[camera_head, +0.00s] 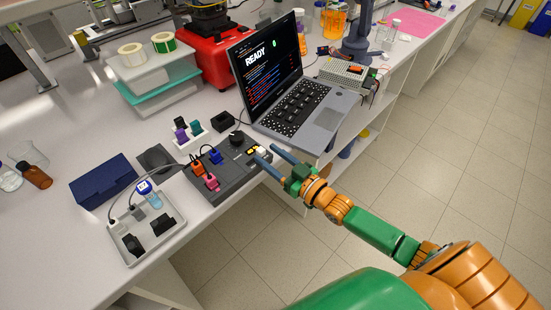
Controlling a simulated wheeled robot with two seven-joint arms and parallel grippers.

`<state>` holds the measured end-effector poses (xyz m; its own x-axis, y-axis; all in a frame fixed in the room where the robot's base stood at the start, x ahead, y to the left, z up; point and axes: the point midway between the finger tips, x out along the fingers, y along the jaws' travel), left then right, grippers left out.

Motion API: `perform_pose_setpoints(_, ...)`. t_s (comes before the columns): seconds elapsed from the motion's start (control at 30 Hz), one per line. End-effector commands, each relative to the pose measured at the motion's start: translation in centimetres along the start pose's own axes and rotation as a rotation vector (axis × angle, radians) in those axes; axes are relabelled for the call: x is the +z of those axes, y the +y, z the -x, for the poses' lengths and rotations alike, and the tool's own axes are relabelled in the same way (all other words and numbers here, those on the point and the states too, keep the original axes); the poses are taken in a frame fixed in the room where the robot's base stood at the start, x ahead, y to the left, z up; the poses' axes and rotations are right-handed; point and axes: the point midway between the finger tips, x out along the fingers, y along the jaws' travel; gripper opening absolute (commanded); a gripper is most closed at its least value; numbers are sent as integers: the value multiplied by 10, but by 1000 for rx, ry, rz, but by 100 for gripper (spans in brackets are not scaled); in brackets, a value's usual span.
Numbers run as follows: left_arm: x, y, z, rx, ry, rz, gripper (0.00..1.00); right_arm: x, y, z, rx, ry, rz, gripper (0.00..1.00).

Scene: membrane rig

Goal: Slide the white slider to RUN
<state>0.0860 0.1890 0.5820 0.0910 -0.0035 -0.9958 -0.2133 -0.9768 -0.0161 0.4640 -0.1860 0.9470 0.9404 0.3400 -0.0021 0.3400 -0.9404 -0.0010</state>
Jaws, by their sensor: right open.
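The dark grey control box (228,182) lies near the bench's front edge, with orange, blue and pink plugs on its left part. The white slider (261,151) is at the box's right end, beside a small yellow mark. Its exact position and any RUN lettering are too small to read. My right gripper (272,158) is open, its two blue fingers reaching from the right to the box's right end, close to the slider. I cannot tell whether a finger touches the slider. My left gripper is not in view.
An open laptop (318,118) showing READY stands just behind the gripper. A grey tray (174,238) with a small bottle and black parts sits at the left of the box. A dark blue case (103,180) lies farther left. Open floor is at the right.

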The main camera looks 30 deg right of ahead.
Motion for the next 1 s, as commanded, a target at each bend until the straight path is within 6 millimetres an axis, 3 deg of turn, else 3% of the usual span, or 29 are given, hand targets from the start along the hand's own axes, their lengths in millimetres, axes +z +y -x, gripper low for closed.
perform_pose_setpoints(0.1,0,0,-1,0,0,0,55,1,0,18,0,-2,0,55)
perform_pose_setpoints(0.27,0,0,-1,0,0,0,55,1,1,31,0,-1,0,55)
perform_pose_setpoints(0.7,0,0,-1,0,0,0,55,0,1,32,1,-1,0,55)
perform_pose_setpoints(0.77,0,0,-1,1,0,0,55,8,3,33,11,-20,1,55)
perform_pose_setpoints(0.87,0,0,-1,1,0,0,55,55,14,44,73,-145,6,55)
perform_pose_setpoints(0.97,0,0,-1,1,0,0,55,147,20,81,164,-408,8,55)
perform_pose_setpoints(1.0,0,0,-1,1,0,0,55,184,18,103,192,-526,4,55)
